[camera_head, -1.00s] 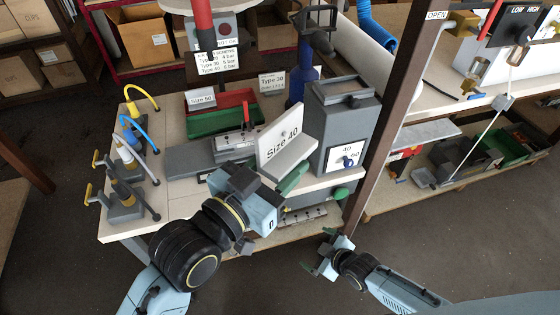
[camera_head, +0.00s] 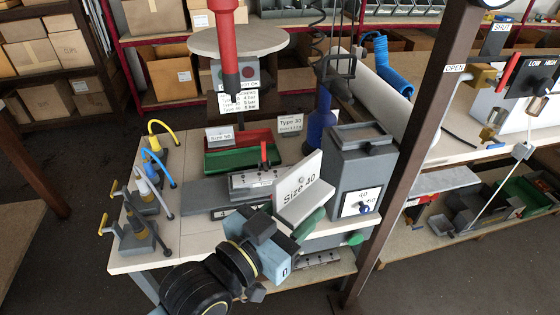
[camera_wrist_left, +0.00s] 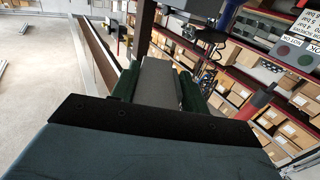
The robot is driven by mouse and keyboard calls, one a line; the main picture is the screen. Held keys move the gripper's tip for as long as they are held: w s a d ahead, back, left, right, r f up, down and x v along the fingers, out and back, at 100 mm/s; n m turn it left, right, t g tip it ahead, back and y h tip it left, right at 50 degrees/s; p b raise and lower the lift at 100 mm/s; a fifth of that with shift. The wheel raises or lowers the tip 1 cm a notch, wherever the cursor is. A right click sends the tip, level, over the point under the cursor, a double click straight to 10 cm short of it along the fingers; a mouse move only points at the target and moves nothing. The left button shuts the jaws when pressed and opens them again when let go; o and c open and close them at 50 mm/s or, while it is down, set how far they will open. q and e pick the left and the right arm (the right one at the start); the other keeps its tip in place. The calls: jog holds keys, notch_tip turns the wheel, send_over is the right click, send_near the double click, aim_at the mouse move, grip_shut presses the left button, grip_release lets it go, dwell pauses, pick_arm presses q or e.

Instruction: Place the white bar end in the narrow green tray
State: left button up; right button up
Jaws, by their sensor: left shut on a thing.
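A pale, slab-like block marked "Size 40" (camera_head: 302,188), which looks like the white bar end, is held tilted in my left gripper (camera_head: 290,222) above the bench's front right part. In the left wrist view it shows as a grey slab (camera_wrist_left: 160,85) between the dark green fingers (camera_wrist_left: 158,92). A green tray (camera_head: 235,160) lies on the bench behind the gripper, in front of a red tray (camera_head: 238,137). The block is apart from it. My right gripper is out of view.
A grey fixture with a red lever (camera_head: 255,182) sits between gripper and green tray. A dark grey box (camera_head: 360,165) and a brown post (camera_head: 425,130) stand to the right. A red column (camera_head: 228,45) hangs above.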

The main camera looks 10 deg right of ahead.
pick_arm(q)
jog(key=w+a+n+t+y, duration=0.5)
jog(key=w+a, duration=0.1)
jog(key=a, duration=0.5)
jog(key=a+f+n+t+y, duration=0.1)
jog(key=a+y, duration=0.3)
jog(key=a, duration=0.4)
jog(key=a+f+n+t+y, duration=0.1)
jog(key=a+f+n+y, duration=0.2)
jog(key=a, duration=0.6)
jog(key=shift+f+n+y, duration=0.35)
jog(key=shift+n+y, duration=0.35)
jog(key=shift+y, duration=0.4)
jog(key=shift+w, duration=0.1)
